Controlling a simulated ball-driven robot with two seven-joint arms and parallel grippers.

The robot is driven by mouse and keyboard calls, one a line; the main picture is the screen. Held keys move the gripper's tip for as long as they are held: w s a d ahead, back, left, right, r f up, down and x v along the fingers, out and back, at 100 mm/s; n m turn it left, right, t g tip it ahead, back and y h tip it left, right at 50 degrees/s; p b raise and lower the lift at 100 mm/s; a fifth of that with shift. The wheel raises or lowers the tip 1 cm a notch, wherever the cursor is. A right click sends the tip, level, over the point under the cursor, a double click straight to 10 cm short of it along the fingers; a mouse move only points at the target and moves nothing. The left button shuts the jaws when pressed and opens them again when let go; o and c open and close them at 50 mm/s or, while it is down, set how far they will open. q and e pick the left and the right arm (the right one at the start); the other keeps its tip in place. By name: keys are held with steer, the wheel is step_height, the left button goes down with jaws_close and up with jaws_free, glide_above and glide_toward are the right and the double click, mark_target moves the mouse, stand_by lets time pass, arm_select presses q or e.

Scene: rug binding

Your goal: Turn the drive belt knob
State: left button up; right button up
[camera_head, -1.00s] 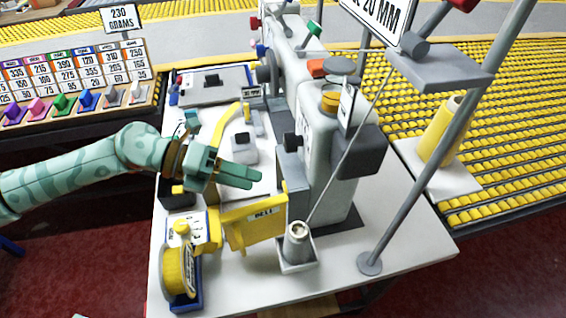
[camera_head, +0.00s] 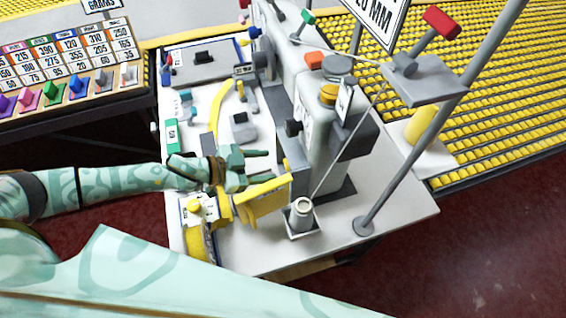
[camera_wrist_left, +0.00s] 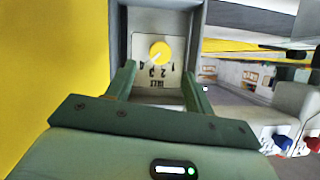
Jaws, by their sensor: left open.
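The knob (camera_wrist_left: 160,50) is a round yellow dial with a pale pointer, on a white number plate (camera_wrist_left: 145,22) inside a grey housing. It shows in the left wrist view and is not visible in the head view. My left gripper (camera_wrist_left: 158,70) is open and faces the plate, its green fingers to the left and right below the knob. I cannot tell whether they touch anything. In the head view the left gripper (camera_head: 262,167) points right toward the sewing machine (camera_head: 325,125), just behind the yellow belt guard (camera_head: 262,200). My right gripper is not in view.
The yellow guard stands close beside my left gripper. A spool holder (camera_head: 301,215) and a grey pole (camera_head: 410,150) stand to its right on the white table (camera_head: 250,250). Yellow rollers (camera_head: 490,110) run behind. A label board (camera_head: 75,70) is at the far left.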

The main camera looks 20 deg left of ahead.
mark_target(285, 164)
arm_select(q)
steer(key=x, duration=0.6)
steer(key=shift+b, duration=0.4)
steer(key=c, duration=1)
steer(key=shift+d, duration=0.1)
